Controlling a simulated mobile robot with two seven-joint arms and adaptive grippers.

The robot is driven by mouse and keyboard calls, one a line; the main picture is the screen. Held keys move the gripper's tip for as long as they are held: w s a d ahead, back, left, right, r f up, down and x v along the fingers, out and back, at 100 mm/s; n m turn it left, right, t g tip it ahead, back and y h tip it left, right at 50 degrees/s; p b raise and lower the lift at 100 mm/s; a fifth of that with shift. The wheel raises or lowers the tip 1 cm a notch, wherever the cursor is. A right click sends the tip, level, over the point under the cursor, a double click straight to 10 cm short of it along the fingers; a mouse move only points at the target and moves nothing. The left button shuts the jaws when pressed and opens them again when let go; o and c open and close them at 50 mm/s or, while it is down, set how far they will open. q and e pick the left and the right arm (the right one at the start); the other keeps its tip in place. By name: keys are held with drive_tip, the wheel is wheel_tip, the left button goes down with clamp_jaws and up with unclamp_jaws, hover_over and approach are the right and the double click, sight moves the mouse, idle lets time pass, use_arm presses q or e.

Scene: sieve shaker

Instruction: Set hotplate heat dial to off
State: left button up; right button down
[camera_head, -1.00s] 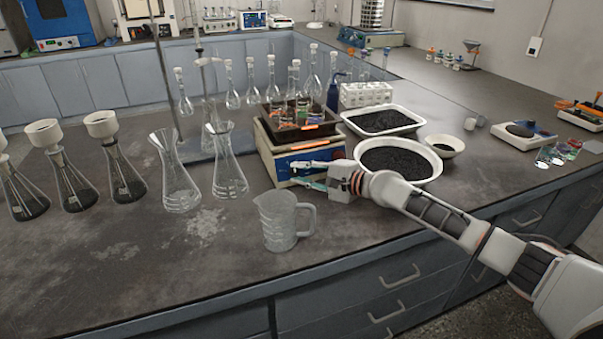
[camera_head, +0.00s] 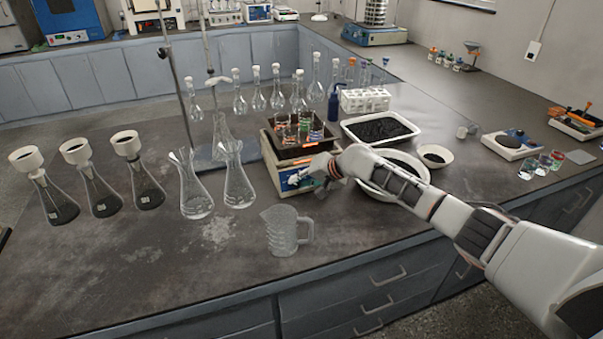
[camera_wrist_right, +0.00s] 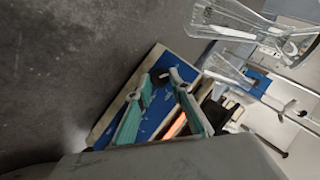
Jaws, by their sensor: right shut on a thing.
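The hotplate (camera_head: 269,151) is a cream box with a blue front panel, in the middle of the bench in the head view. Its blue panel (camera_wrist_right: 160,112) also shows in the right wrist view. My right gripper (camera_head: 303,178) is at this panel. My left gripper is not in view.
A dark tray with small beakers (camera_head: 298,130) sits on the hotplate. A clear jug (camera_head: 282,233) stands in front, and two empty flasks (camera_head: 238,188) stand to the left. White basins of dark grains (camera_head: 380,128) lie to the right. The bench front left is clear.

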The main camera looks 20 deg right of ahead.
drive_tip(key=shift+a+n+h, duration=0.1)
drive_tip(key=shift+n+h, duration=0.3)
drive_tip(key=shift+n, duration=0.4)
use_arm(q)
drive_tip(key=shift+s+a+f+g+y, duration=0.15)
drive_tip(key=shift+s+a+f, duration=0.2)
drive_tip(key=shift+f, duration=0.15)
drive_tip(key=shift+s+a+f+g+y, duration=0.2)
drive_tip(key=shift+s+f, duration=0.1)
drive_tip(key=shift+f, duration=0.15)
use_arm(e)
drive_tip(key=shift+a+n+g+h, duration=0.1)
drive_tip(key=shift+n+g+h, duration=0.3)
drive_tip(key=shift+n+h, duration=0.15)
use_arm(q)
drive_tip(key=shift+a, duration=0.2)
use_arm(e)
drive_tip(key=c, duration=1.8)
unclamp_jaws()
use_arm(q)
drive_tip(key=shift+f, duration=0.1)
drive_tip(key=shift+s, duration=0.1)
use_arm(e)
drive_tip(key=shift+r, duration=0.1)
